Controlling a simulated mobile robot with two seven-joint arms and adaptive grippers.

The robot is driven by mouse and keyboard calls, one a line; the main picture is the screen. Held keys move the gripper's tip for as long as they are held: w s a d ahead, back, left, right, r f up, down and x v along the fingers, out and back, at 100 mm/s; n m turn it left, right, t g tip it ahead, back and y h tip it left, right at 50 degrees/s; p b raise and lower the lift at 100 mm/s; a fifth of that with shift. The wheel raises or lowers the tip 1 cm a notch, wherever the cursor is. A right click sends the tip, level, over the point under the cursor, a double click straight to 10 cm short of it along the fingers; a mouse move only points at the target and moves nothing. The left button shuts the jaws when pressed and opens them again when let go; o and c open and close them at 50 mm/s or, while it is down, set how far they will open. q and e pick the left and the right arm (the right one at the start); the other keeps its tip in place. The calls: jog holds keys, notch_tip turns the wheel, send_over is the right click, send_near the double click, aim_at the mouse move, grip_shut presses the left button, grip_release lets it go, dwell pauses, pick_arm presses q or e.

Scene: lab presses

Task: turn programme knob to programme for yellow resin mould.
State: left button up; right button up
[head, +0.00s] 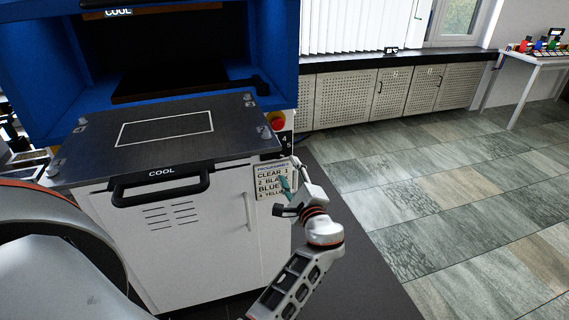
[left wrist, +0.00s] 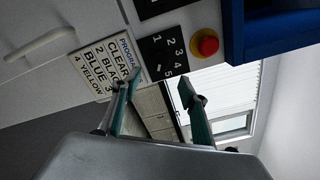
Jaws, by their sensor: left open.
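The programme dial panel (left wrist: 163,52) is a black plate with numbers 1 to 5 on the press front. It also shows partly in the head view (head: 285,143). My left gripper (head: 289,178) is open in front of the list, just below the dial. In the left wrist view its fingers (left wrist: 160,84) are apart with nothing between them. My right gripper is not in view.
A red emergency stop button (left wrist: 207,43) sits next to the dial. The press has a dark plate (head: 110,145) marked COOL with a black handle (head: 160,187) in front. Tiled floor to the right is clear. A white table (head: 535,60) stands far right.

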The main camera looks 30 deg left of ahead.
pick_arm(q)
jog(key=shift+v, duration=1.55)
jog(key=s+d+f+n+h, duration=0.25)
jog(key=s+f+h, duration=0.25)
jog(key=f, duration=0.6)
jog(key=s+d+f+n+h, duration=0.1)
jog(key=s+d+f+h, duration=0.35)
jog(key=f, duration=0.65)
jog(key=s+d+f+n+h, duration=0.2)
jog(key=s+d+n+h, duration=0.1)
jog(key=s, duration=0.5)
jog(key=s+d+f+n+g+h, duration=0.1)
jog(key=s+d+n+h, duration=0.2)
jog(key=s, duration=0.5)
jog(key=shift+s+d+f+h, duration=0.25)
jog(key=shift+s+f+h, duration=0.1)
jog(key=shift+f+h, duration=0.1)
